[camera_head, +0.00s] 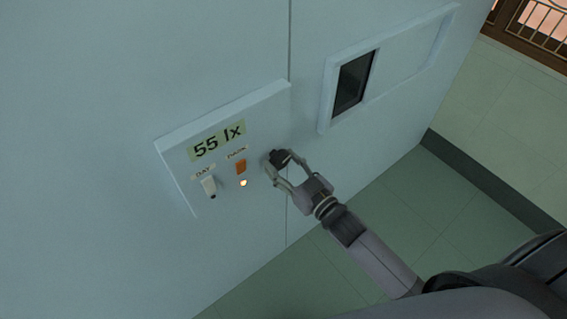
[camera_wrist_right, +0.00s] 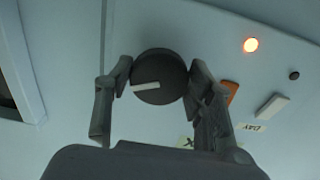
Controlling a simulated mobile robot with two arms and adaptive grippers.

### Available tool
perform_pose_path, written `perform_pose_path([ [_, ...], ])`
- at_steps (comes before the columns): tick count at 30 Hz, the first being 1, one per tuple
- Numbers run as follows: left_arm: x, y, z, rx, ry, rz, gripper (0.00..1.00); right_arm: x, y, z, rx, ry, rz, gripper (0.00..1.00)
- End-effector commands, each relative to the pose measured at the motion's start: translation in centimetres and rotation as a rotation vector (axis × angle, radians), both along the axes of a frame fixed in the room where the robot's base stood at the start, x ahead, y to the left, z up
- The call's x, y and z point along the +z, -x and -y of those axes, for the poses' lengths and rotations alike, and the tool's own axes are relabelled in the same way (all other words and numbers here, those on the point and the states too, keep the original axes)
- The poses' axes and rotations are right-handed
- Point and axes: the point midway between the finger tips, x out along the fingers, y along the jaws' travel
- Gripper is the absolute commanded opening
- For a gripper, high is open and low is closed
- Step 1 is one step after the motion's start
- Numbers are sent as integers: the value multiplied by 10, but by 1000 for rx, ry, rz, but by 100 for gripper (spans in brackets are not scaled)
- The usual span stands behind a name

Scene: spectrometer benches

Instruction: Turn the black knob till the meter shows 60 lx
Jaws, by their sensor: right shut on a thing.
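The black knob (camera_head: 279,158) sits at the right edge of the pale control panel. My right gripper (camera_head: 282,166) is shut on it, with a finger on either side. In the right wrist view the round knob (camera_wrist_right: 159,77) has a white pointer mark and lies between the fingers of the right gripper (camera_wrist_right: 158,84). The meter (camera_head: 217,140) above the switches reads 55 lx. My left gripper is not in view.
The panel (camera_head: 222,108) also carries a white DAY switch (camera_head: 209,186), an orange DARK switch (camera_head: 241,167) and a lit lamp (camera_head: 243,183). A framed dark window (camera_head: 353,82) is to the right. Green floor (camera_head: 420,220) lies below the wall.

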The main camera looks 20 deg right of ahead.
Motion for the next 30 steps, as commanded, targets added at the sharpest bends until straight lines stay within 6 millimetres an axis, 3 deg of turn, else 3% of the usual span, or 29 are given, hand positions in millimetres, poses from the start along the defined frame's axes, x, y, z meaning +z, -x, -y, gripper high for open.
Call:
perform_pose_path([
  [8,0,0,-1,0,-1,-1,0,0,0,0,1,0,0,21],
  [17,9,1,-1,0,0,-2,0,1,0,0,0,147,53,21],
  [25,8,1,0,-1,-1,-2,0,0,0,0,1,157,57,21],
  [26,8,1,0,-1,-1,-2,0,0,0,0,1,157,57,50],
  [30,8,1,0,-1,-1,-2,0,0,0,0,1,156,57,59],
])
